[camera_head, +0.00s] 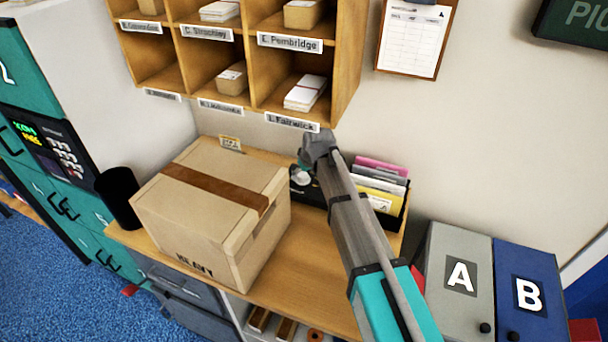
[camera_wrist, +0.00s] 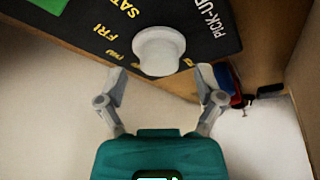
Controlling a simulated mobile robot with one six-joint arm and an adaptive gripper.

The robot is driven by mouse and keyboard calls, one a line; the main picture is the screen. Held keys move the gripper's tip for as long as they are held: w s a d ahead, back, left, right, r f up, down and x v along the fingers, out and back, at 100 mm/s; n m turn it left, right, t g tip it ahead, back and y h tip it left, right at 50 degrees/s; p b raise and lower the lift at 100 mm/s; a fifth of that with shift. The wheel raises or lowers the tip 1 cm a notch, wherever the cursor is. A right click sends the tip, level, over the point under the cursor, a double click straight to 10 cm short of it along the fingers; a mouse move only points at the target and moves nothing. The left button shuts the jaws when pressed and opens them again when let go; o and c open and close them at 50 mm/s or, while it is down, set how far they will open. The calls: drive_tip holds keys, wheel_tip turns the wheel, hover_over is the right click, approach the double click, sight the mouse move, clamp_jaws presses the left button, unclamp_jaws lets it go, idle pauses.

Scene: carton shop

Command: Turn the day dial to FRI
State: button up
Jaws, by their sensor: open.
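The day dial's white round knob (camera_wrist: 158,48) stands out from a black panel (camera_wrist: 75,12) in the wrist view. Yellow FRI and SAT labels show beside the knob, with smaller yellow marks partly hidden near it; white PICK-UP lettering is at right. I see no clear pointer mark on the knob, so its setting cannot be told. My gripper (camera_wrist: 160,78) is open, its two fingers apart on either side just below the knob in the picture, not visibly touching it. In the head view my gripper (camera_head: 305,168) is in front of the black panel (camera_head: 308,192) and hides part of it.
A large taped carton (camera_head: 185,225) marked HEAVY stands on the wooden counter (camera_head: 300,285), left of my arm. A rack of folders (camera_head: 378,185) is right of the panel. Pigeonholes (camera_head: 345,60) hang above. A black cup (camera_head: 118,198) is at the left; boxes A (camera_head: 440,305) and B (camera_head: 525,315) are at right.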

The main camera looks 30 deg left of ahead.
drive_tip(key=shift+f, duration=0.4)
drive_tip(key=c, duration=1.1)
drive_tip(key=shift+c, duration=0.2)
drive_tip(key=shift+m, duration=0.4)
drive_tip(key=m+t, duration=0.1)
drive_tip(key=m, duration=0.2)
drive_tip(key=shift+s+a+h, duration=0.1)
drive_tip(key=shift+h, duration=0.3)
drive_tip(key=shift+a+m+t+h, duration=0.1)
drive_tip(key=shift+m+t+h, duration=0.45)
drive_tip(key=shift+m, duration=1.45)
drive_tip(key=shift+h, duration=0.25)
